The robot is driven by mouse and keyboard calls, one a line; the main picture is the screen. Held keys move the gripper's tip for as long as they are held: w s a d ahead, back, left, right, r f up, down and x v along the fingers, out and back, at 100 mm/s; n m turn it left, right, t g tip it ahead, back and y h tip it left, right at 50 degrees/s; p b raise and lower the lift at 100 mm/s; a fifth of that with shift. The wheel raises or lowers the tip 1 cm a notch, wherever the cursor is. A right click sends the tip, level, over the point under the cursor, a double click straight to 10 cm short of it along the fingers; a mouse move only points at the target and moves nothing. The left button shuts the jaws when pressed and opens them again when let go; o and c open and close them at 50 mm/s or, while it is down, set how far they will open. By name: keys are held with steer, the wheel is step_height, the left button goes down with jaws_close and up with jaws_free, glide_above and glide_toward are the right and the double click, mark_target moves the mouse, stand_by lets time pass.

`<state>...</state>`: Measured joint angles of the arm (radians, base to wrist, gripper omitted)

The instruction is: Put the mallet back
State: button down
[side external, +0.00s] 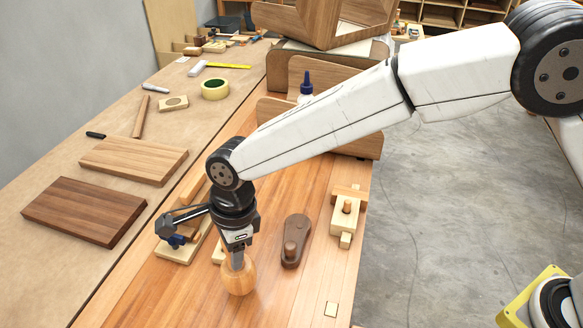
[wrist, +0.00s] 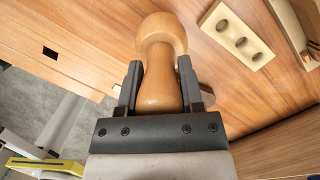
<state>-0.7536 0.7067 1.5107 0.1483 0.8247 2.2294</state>
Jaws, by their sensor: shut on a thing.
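The mallet is a turned, pale wooden piece with a rounded end. In the side view the mallet (side external: 238,279) hangs below my gripper (side external: 237,260), rounded end down, close over the bench. I cannot tell whether it touches the bench top. In the wrist view the mallet (wrist: 160,85) lies between the two dark fingers of my gripper (wrist: 160,72), with its knob beyond the fingertips. My gripper is shut on it. A pale block with round holes (wrist: 232,24) lies to the right in the wrist view; in the side view it is mostly hidden behind my gripper.
A dark brown wooden piece with a peg (side external: 294,243) and a pale wooden tool (side external: 345,215) lie to the right. A clamp-like tool on a pale board (side external: 180,247) is close left. Wooden boards (side external: 84,210) lie farther left. The front bench top is mostly clear.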

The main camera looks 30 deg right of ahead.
mark_target(246, 261)
steer(key=shift+f, duration=1.2)
steer(key=shift+f, duration=0.15)
steer(key=shift+c, duration=1.2)
jaws_free()
step_height(246, 261, up, 12)
steer(key=d, duration=0.2)
